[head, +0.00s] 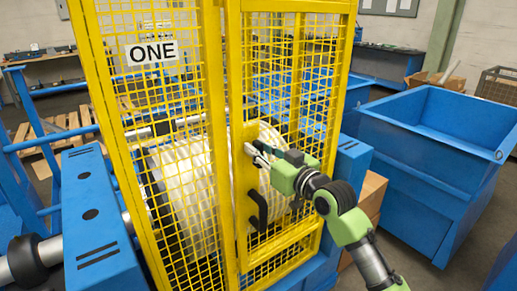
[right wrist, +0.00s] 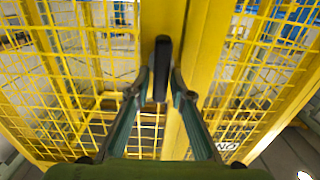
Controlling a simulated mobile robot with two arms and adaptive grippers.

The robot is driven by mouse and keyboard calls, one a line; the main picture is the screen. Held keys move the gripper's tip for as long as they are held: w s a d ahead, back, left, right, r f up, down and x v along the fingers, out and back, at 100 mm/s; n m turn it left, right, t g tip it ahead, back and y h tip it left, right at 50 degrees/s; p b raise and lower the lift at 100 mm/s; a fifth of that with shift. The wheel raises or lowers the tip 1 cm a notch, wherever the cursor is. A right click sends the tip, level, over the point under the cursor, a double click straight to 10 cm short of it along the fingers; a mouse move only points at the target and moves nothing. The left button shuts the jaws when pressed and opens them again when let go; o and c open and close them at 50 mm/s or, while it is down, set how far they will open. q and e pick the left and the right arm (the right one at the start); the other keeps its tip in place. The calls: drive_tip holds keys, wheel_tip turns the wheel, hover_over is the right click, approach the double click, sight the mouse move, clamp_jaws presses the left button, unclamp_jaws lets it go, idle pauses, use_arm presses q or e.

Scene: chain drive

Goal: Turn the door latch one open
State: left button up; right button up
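The yellow mesh door (head: 236,150) of a tall guard cage stands shut-looking in front of me. A white sign reading ONE (head: 152,52) hangs on the panel to its left. In the right wrist view the black handle (right wrist: 162,68) shows upright between the two fingers of the right gripper (right wrist: 163,75). The fingers are spread, with the handle in line with the gap; I cannot tell whether they touch it. My left gripper is not in view.
A large white coiled roll (head: 185,180) lies behind the mesh. A blue bin (head: 430,150) stands to the right, with brown boxes (head: 371,192) beside the cage. Blue machine housings (head: 90,215) flank the cage on the left.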

clamp_jaws()
drive_tip(key=shift+w+d+r+m+p, duration=0.1)
drive_tip(key=shift+d+m+p, duration=0.05)
drive_tip(key=shift+m+p, duration=0.95)
drive_tip(key=m+p, duration=0.1)
drive_tip(key=m, duration=0.1)
drive_tip(key=m+p, duration=0.1)
drive_tip(key=m, duration=0.2)
drive_tip(key=shift+w+d+f+m+p, duration=0.2)
drive_tip(key=shift+w+d+m+p, duration=0.1)
drive_tip(key=shift+p, duration=0.1)
drive_tip(key=shift+w+d+f+m+p, duration=0.1)
drive_tip(key=shift+f+m+p, duration=0.15)
drive_tip(key=shift+m+p, duration=0.95)
drive_tip(key=shift+d+f+m+p, duration=0.1)
drive_tip(key=shift+f+m+p, duration=0.2)
drive_tip(key=shift+m, duration=1.85)
drive_tip(key=shift+w+d+f+m+p, duration=0.2)
drive_tip(key=shift+m+p, duration=0.45)
drive_tip(key=shift+m, duration=1)
drive_tip(key=shift+s+a+f, duration=0.1)
drive_tip(key=shift+s+f, duration=0.05)
